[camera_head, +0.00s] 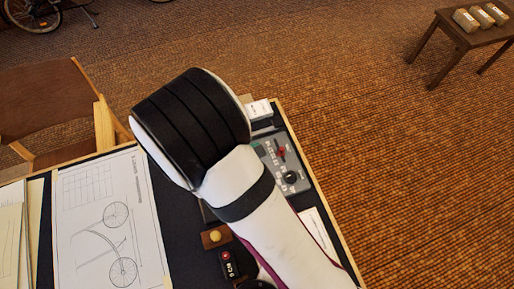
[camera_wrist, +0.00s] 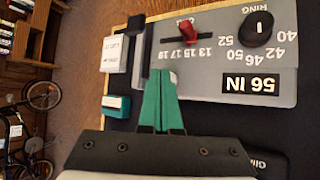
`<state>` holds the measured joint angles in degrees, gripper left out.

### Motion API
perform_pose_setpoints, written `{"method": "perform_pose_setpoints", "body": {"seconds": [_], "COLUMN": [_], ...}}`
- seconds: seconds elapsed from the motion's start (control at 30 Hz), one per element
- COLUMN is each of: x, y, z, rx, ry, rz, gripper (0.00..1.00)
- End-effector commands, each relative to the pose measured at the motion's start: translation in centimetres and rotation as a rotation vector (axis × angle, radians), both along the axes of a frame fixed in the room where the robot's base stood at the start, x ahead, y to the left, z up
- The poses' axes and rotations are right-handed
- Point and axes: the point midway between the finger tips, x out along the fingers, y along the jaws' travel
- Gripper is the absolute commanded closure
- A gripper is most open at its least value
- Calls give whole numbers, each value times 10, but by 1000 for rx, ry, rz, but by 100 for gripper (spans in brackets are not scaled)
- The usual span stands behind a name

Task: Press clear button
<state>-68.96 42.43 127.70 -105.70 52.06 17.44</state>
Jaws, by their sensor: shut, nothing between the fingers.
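A grey panel (camera_head: 297,188) lies on the dark board beyond my arm. It has a red lever and a black knob. In the wrist view, the panel (camera_wrist: 215,84) carries printed numbers and a black display reading "56 IN". My gripper (camera_wrist: 163,78) is shut, with its green fingers together and empty, over the panel's left edge. A small pale spot (camera_wrist: 174,77) shows right beside the fingertips, partly covered; I cannot tell whether it is the clear button. No legible "clear" label shows.
A wooden block with a yellow button (camera_head: 215,236) and a black box with a red button (camera_head: 229,264) sit beside my arm. A bicycle drawing (camera_head: 100,215) lies at left. In the wrist view, a teal-and-white block (camera_wrist: 116,106) sits left of the fingers.

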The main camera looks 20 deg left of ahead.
Motion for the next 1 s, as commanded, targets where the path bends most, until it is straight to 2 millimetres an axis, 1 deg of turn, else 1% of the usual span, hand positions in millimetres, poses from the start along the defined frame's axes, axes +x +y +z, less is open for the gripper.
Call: {"method": "perform_pose_setpoints", "body": {"seconds": [0.4,0.7,1.0], "x": [0,0,0], "y": [0,0,0], "z": [-1,14,16], "rx": [0,1,0], "ry": [0,0,0], "rz": [0,-1,0], "gripper": [100,100,100]}}
